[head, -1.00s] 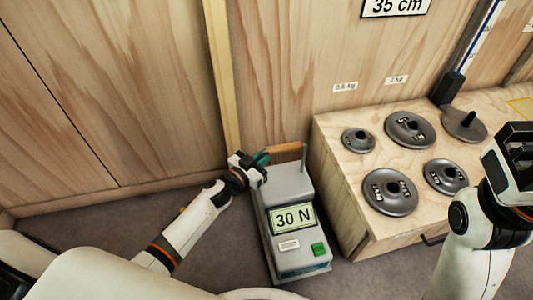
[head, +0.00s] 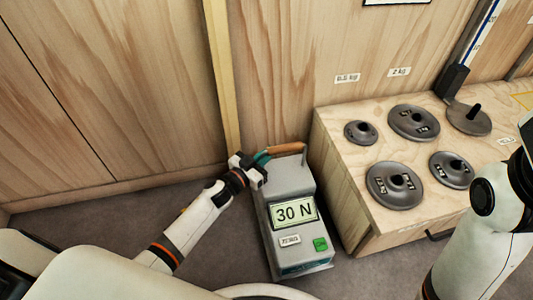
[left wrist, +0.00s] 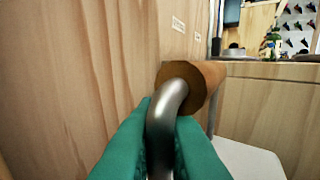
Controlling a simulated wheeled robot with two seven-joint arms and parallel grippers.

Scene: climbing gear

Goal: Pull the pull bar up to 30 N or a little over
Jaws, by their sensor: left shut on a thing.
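The force gauge (head: 288,248) is a grey box on the floor, and its display (head: 294,213) reads 30 N. The pull bar (head: 286,149) is a brown wooden handle at the top of the gauge, with a bent metal end. In the left wrist view, the green fingers of my left gripper (left wrist: 160,145) are shut on the metal bend of the pull bar (left wrist: 210,78). In the head view my left gripper (head: 259,161) is at the bar's left end. My right arm is at the right edge, its fingers out of the picture.
A wooden box (head: 340,190) stands right of the gauge with several round grey weights on top, one a large disc (head: 395,186). A wooden wall (head: 130,90) rises close behind the bar. Grey floor (head: 110,215) is open at the left.

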